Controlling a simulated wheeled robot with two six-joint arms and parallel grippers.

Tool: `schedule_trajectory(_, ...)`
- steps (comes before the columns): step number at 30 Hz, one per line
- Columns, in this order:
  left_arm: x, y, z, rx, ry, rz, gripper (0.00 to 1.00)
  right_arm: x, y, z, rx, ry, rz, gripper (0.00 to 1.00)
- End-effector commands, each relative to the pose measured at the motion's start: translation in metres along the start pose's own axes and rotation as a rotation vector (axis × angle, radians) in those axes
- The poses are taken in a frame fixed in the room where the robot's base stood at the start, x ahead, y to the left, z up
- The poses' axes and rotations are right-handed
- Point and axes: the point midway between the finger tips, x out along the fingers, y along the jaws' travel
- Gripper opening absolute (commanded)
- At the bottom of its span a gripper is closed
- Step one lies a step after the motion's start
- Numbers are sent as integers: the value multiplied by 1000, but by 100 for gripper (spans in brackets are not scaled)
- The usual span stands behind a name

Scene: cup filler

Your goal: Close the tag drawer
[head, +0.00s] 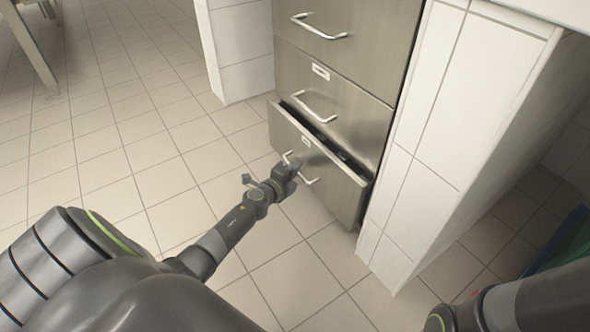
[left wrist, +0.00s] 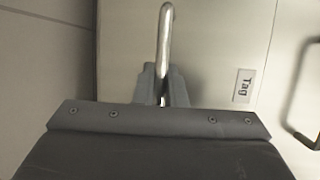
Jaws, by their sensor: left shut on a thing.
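The tag drawer (head: 333,192) is the bottom steel drawer of the cabinet in the head view. It stands partly open, with a dark gap above its front. Its bar handle (left wrist: 164,35) runs up the middle of the left wrist view, beside a label reading "Tag" (left wrist: 243,86). My left gripper (head: 287,172) is at the drawer front and shut on this handle; it also shows in the left wrist view (left wrist: 163,88). The drawer's contents are mostly hidden. My right arm enters at the lower right, but its gripper is out of view.
Shut drawers with bar handles, one in the middle (head: 340,105) and one on top (head: 350,50), sit above. A white tiled wall (head: 430,150) stands close at the cabinet's right. The tiled floor (head: 130,130) in front and to the left is clear.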

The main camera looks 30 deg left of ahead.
Motion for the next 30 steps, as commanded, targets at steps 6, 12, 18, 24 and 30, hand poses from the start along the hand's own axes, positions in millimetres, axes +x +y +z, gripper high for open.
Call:
schedule_trajectory(6,5,-1,-2,-1,0,-1,0,-1,0,0,-4,-2,-9,0)
schedule_trajectory(12,30,-6,-12,-1,-1,0,0,-4,0,-1,-5,-5,-10,0)
schedule_trajectory(18,38,-8,-15,0,-1,1,0,-4,1,-1,-3,-8,-4,0)
schedule_trajectory(24,38,-9,-15,0,-2,-1,12,-4,1,-1,1,-8,8,0)
schedule_trajectory(30,38,-9,-15,0,-1,-2,33,-4,1,-1,2,-6,8,0)
